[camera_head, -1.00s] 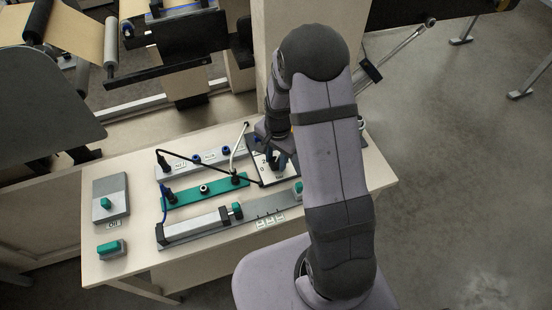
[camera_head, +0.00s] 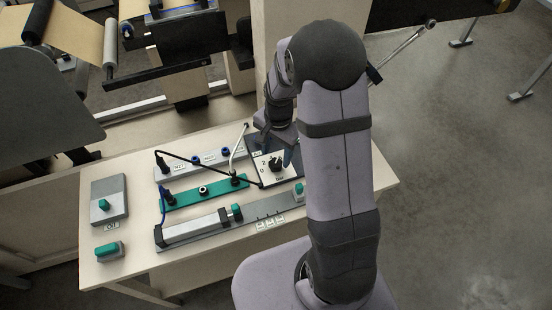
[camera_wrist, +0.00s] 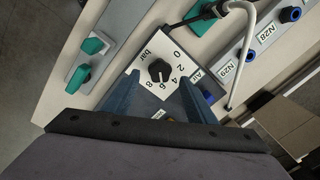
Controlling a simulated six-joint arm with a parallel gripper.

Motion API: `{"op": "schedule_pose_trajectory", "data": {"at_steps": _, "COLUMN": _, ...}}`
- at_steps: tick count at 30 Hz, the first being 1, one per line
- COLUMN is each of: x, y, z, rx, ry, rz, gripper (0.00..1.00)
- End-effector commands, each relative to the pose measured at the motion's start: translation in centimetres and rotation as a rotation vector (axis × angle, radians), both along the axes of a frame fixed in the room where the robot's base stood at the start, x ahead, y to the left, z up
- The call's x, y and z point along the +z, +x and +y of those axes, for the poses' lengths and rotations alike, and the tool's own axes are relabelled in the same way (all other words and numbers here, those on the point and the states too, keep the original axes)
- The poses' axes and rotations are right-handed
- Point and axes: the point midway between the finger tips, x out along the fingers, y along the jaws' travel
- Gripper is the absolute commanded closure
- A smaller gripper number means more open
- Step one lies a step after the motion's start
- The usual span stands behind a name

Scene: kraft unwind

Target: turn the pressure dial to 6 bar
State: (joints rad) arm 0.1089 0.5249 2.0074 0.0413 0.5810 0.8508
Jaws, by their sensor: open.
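The pressure dial is a black knob (camera_wrist: 158,70) on a white square plate (camera_wrist: 143,59) marked 0, 2, 4, 6, 8 and "bar". I cannot tell for sure which number the knob points at. My gripper (camera_wrist: 161,84) is open and empty, its two blue fingers apart on either side of the knob's line. In the head view my gripper (camera_head: 277,150) is just behind and above the knob, clear of it.
A grey rail with blue fittings (camera_head: 209,158), a green strip (camera_head: 205,191) and a cylinder (camera_head: 197,227) lie left of the dial. A black hose and a white hose (camera_wrist: 241,60) run close by the plate. Bare bench top (camera_head: 140,250) shows at the front left.

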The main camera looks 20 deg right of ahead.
Motion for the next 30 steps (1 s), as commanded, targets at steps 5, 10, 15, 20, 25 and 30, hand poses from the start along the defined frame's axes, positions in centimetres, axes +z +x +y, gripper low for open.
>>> {"op": "schedule_pose_trajectory", "data": {"at_steps": 5, "x": 1.9, "y": 0.0, "z": -0.1, "rx": 0.0, "ry": 0.0, "rz": -0.001, "gripper": 0.49}}
{"op": "schedule_pose_trajectory", "data": {"at_steps": 10, "x": 2.8, "y": -0.1, "z": -0.1, "rx": 0.0, "ry": -0.001, "rz": 0.001, "gripper": 0.49}}
{"op": "schedule_pose_trajectory", "data": {"at_steps": 15, "x": 2.9, "y": -0.1, "z": -0.1, "rx": 0.0, "ry": -0.001, "rz": 0.001, "gripper": 0.49}}
{"op": "schedule_pose_trajectory", "data": {"at_steps": 20, "x": 2.9, "y": -0.1, "z": -0.1, "rx": 0.0, "ry": -0.001, "rz": 0.001, "gripper": 0.49}}
{"op": "schedule_pose_trajectory", "data": {"at_steps": 25, "x": 3.0, "y": -0.3, "z": 0.0, "rx": 0.009, "ry": 0.0, "rz": 0.0, "gripper": 0.49}}
{"op": "schedule_pose_trajectory", "data": {"at_steps": 30, "x": 4.2, "y": -2.1, "z": 0.6, "rx": 0.127, "ry": -0.006, "rz": 0.0, "gripper": 0.49}}
